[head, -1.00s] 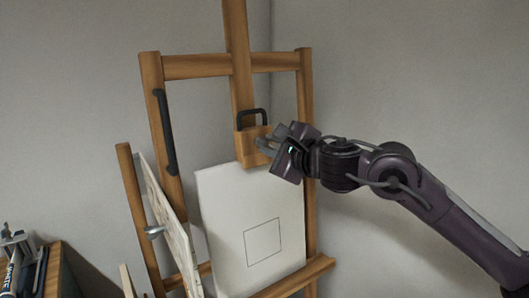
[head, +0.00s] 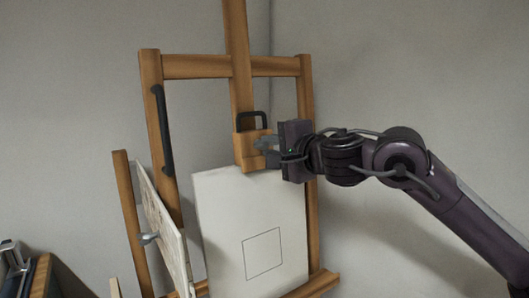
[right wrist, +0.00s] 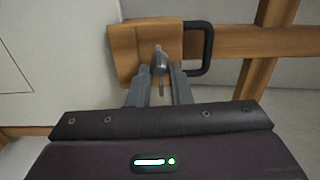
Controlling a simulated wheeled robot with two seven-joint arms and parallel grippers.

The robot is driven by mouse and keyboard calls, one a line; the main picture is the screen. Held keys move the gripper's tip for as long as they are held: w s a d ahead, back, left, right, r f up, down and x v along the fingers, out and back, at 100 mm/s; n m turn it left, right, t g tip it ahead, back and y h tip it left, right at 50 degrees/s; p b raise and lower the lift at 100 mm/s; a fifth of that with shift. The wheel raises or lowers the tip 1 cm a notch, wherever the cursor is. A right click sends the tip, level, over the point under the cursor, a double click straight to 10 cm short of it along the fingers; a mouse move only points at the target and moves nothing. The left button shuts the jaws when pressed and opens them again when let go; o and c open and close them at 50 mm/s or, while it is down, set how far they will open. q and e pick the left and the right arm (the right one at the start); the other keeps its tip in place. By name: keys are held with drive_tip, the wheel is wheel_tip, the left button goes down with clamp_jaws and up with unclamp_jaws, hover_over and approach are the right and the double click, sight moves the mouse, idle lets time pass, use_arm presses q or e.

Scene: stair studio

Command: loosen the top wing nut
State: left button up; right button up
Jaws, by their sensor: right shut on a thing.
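The wooden easel (head: 198,67) stands against the wall with a block (head: 243,149) on its centre mast, just above a white canvas (head: 217,215). A black loop handle (head: 252,115) tops the block. My right gripper (head: 266,144) is at the block's front, shut on the top wing nut, which its fingers mostly hide in the head view. In the right wrist view, the metal wing nut (right wrist: 160,62) shows between the fingertips (right wrist: 160,75) in front of the block (right wrist: 125,48). My left gripper is not in view.
A lower metal wing nut (head: 149,239) sits by the left side post (head: 127,205), with a leaning panel (head: 165,225) beside it. A black bar handle (head: 162,130) is on the left upright. A dark-topped wooden piece (head: 30,275) stands at lower left.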

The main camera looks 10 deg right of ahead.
drive_tip(key=o, duration=0.6)
drive_tip(key=b+v, duration=0.1)
drive_tip(key=v, duration=0.5)
